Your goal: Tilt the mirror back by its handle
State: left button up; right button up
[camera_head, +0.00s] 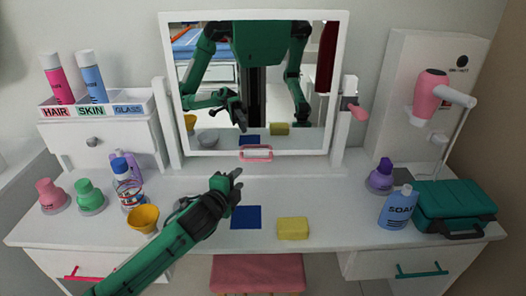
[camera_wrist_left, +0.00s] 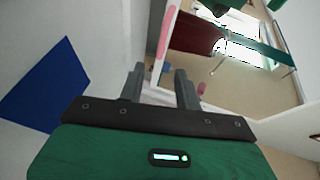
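The white-framed mirror (camera_head: 255,14) stands between two white posts at the back of the vanity, its lower edge just above the tabletop. A pink handle (camera_head: 256,153) is on the middle of its bottom rail. The handle also shows as a pink bar in the left wrist view (camera_wrist_left: 165,34), beyond the fingertips. My left gripper (camera_head: 235,179) is below and slightly left of the handle, apart from it. In the left wrist view its two fingers (camera_wrist_left: 159,76) are spread with nothing held between them. My right gripper shows only as a reflection.
A blue square (camera_head: 245,217) and a yellow sponge (camera_head: 293,228) lie in front of the mirror. A yellow bowl (camera_head: 143,219) and bottles are left of my forearm. A pink knob (camera_head: 357,111) is on the right post. A soap bottle (camera_head: 397,208) and green case (camera_head: 455,203) stand right.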

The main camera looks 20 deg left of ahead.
aim_at(256, 160)
pick_arm(q)
jog(key=x, duration=1.3)
jog(key=shift+w+r+b, duration=0.2)
jog(key=shift+w+b, duration=0.05)
jog(key=shift+b, duration=0.05)
jog(key=shift+w+f, duration=0.1)
jog(key=shift+w, duration=0.2)
jog(key=shift+w+d, duration=0.1)
jog(key=shift+w, duration=0.1)
pick_arm(e)
jog(key=shift+w+r, duration=0.6)
jog(key=shift+r, duration=0.15)
pick_arm(q)
jog(key=shift+c, duration=0.4)
grip_shut()
pick_arm(e)
jog(key=shift+s, duration=0.1)
